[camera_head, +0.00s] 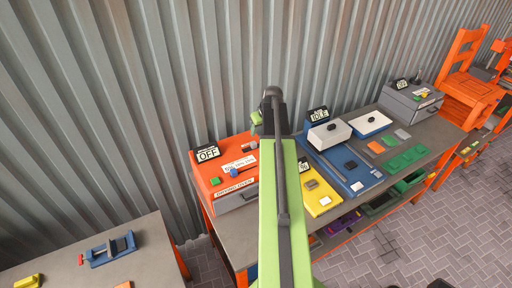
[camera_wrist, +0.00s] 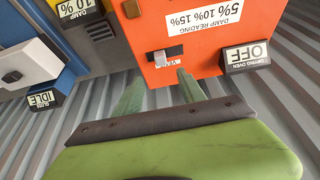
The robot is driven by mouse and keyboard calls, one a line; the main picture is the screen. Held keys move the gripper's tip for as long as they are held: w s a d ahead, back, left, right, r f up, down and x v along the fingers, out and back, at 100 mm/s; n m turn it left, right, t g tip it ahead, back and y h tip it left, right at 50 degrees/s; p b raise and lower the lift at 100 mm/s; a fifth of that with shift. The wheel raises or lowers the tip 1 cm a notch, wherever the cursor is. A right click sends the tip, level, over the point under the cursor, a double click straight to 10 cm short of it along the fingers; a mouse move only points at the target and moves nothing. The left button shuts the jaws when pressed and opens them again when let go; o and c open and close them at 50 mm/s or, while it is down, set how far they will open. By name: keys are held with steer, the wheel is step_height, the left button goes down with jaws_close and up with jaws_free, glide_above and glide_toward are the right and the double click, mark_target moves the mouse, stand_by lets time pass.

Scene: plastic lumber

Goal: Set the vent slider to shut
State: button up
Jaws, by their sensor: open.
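The orange drying oven (camera_head: 202,171) stands on the workbench in the head view, left of my arm. In the wrist view the oven top (camera_wrist: 197,48) appears upside down. The vent slider (camera_wrist: 160,58) is a small pale grey knob at a short slot, beside a small white label that seems to read VENT. My gripper (camera_wrist: 158,80) is open and empty, its two green fingers apart, one toward each side of the knob in the picture. I cannot tell whether they touch anything. In the head view my gripper (camera_head: 262,120) is seen small and partly hidden by my arm.
The oven's OFF sign (camera_wrist: 246,56) stands close to the right finger in the wrist view. A blue machine with an IDLE sign (camera_wrist: 43,99) and a yellow unit (camera_wrist: 92,26) lie to the left. The corrugated wall (camera_head: 100,100) runs close behind the bench.

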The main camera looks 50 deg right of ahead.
mark_target(254, 143)
steer(key=b+x, duration=1)
steer(key=x, duration=0.3)
steer(key=shift+s, duration=0.1)
steer(key=shift+c, duration=0.2)
jaws_close()
stand_by(0.5)
